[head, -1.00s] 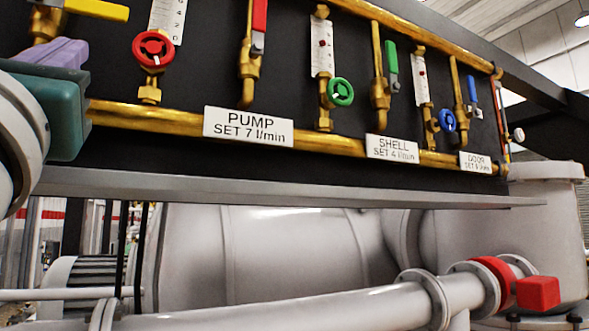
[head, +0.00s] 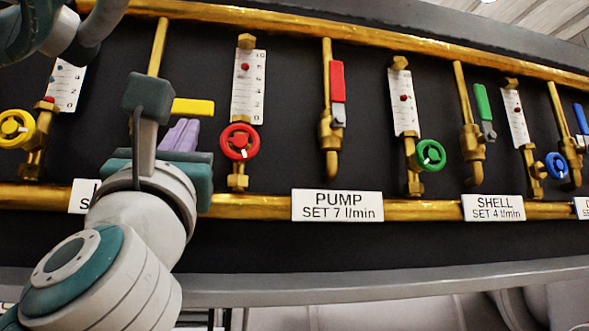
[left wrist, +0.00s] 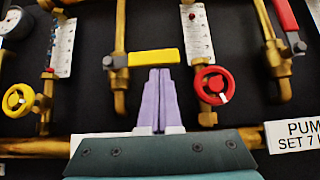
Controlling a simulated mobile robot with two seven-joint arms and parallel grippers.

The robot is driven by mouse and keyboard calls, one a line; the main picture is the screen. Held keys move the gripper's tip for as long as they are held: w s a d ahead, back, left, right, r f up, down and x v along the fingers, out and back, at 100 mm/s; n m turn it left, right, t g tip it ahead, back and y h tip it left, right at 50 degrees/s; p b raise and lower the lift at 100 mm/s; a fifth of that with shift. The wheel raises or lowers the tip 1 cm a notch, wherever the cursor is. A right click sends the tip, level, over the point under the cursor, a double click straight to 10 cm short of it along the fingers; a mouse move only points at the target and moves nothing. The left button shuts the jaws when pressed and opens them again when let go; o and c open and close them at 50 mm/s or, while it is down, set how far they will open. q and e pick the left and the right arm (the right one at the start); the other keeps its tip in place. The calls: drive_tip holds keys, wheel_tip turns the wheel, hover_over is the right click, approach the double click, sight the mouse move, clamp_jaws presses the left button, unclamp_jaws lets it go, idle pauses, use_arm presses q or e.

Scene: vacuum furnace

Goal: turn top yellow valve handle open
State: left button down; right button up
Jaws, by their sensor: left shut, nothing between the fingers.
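The top yellow valve handle (head: 193,107) is a lever lying level, pointing right from its brass pipe, in the head view. It also lies level in the left wrist view (left wrist: 155,57). My left gripper (head: 184,124) has lilac fingers, shut and empty. Its fingertips are just below the handle, and in the left wrist view the tips (left wrist: 159,72) meet the handle's lower edge. I cannot tell whether they touch it. My forearm hides part of the valve body in the head view. My right gripper is not in view.
A red round knob (head: 240,141) is close right of the fingers, and a yellow round knob (head: 16,128) is to the left. A brass pipe (head: 255,206) runs below, with a PUMP label (head: 337,206).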

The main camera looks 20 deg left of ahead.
use_arm(q)
drive_tip(key=shift+w, duration=0.1)
idle(0.4)
drive_tip(key=shift+r+n+g+y+b, duration=0.25)
drive_tip(key=shift+n+y+b, duration=0.25)
drive_tip(key=shift+n, duration=0.3)
